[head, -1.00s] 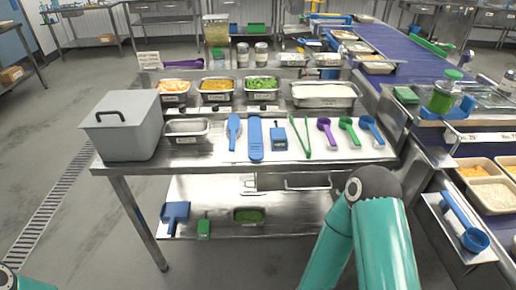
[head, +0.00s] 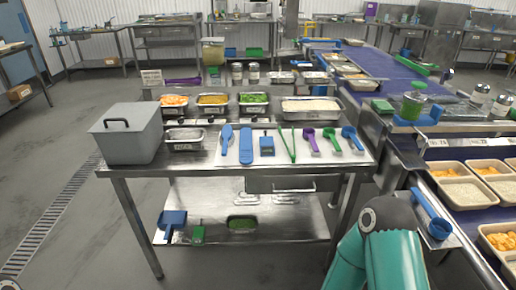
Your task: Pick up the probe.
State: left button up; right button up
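A small boxy blue handheld device (head: 266,146), which looks like the probe, lies on the white mat (head: 283,159) on the steel table. It sits between a long flat blue tool (head: 246,146) on its left and green tongs (head: 288,146) on its right. It is too small to make out a tip or cable. My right arm comes in at the bottom right, short of the table's front edge, and its gripper is not in view. Only a sliver of my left arm shows at the bottom left corner, with no gripper visible.
A blue spoon-like tool (head: 226,140) and purple (head: 309,139), green (head: 332,141) and blue (head: 353,140) scoops share the mat. A grey lidded box (head: 128,141) stands left. Food pans line the back. A conveyor (head: 470,157) with trays runs at right. Floor in front is clear.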

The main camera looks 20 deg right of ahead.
aim_at(267, 144)
jog(key=z, duration=0.05)
jog(key=i, duration=0.9)
jog(key=u, duration=0.2)
jog(key=k, duration=0.85)
jog(key=z, duration=0.2)
jog(key=i, duration=0.8)
